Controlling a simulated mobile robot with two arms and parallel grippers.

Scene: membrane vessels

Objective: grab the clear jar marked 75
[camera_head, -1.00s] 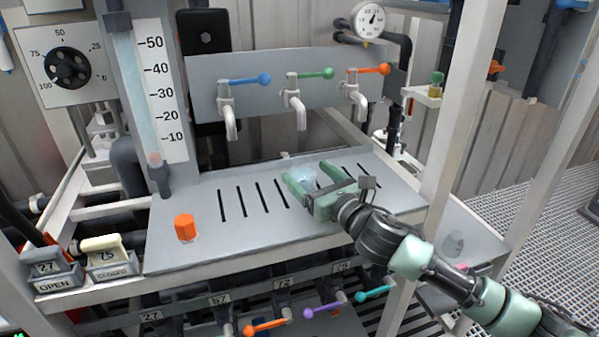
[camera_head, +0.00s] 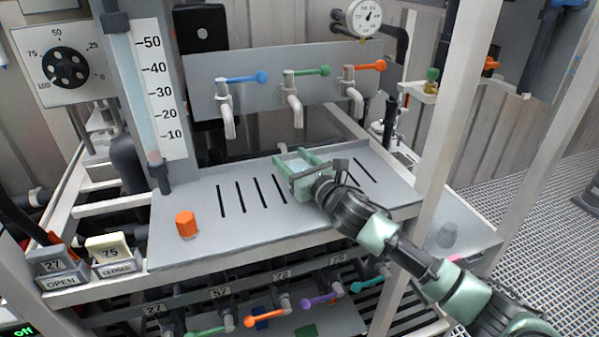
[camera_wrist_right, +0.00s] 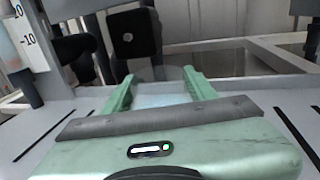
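A pale, see-through vessel (camera_head: 296,164), probably the clear jar, shows between the fingers of my right gripper (camera_head: 293,159) above the slotted grey shelf. No 75 mark is readable on it. In the right wrist view, the two green fingers (camera_wrist_right: 158,84) stand apart, with a pale bluish surface (camera_wrist_right: 160,100) between them. The gripper body hides the rest of it. I cannot tell whether the fingers press on it, or whether it rests on the shelf. My left gripper is not in view.
The slotted grey shelf (camera_head: 235,245) holds an orange-capped piece (camera_head: 186,225) at left. Three taps (camera_head: 293,95) hang behind. A white post (camera_head: 445,120) stands right of my gripper. Another see-through object (camera_head: 447,236) sits on the right ledge.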

